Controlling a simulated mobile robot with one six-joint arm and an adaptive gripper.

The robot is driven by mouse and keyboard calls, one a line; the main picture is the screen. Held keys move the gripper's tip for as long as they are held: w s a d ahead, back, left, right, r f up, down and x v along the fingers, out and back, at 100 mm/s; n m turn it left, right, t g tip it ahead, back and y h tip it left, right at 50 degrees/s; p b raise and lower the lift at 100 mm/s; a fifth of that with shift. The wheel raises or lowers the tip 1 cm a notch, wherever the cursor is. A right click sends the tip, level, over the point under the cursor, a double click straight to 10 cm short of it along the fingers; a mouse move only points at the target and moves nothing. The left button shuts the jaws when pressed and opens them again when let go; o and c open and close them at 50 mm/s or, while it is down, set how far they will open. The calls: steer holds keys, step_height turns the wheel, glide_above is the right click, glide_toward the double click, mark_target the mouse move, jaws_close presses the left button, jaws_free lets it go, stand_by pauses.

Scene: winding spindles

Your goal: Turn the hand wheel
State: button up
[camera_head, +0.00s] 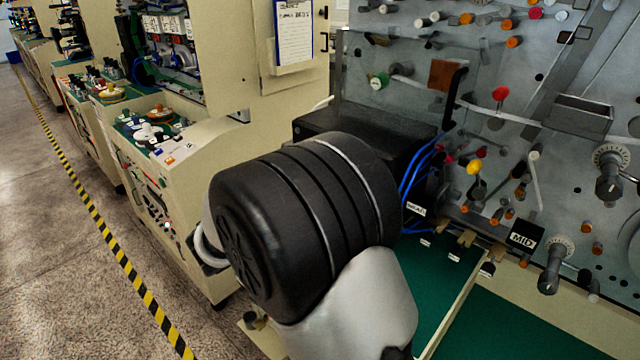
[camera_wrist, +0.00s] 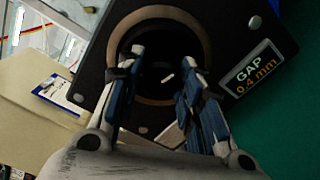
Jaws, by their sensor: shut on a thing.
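In the wrist view, a dark round part, which I take for the hand wheel (camera_wrist: 160,48), sits inside a tan ring on a black plate (camera_wrist: 240,22). My gripper (camera_wrist: 164,72) has its two blue-padded fingers on either side of the wheel's dark middle and is shut on it. The fingers hide the wheel's left and right sides. Its middle is in deep shadow, so its shape and turn angle are hard to read. In the camera_head view my arm covers this spot, and neither wheel nor gripper shows.
The camera_head view shows a panel (camera_head: 480,60) with several knobs, pegs and dials on the right, a black box (camera_head: 390,130) with blue cables behind my arm, and open floor (camera_head: 50,240) at left.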

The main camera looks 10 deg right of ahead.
steer(key=o, duration=1.1)
steer(key=shift+c, duration=0.2)
steer(key=shift+a, duration=0.1)
steer(key=v, duration=1.2)
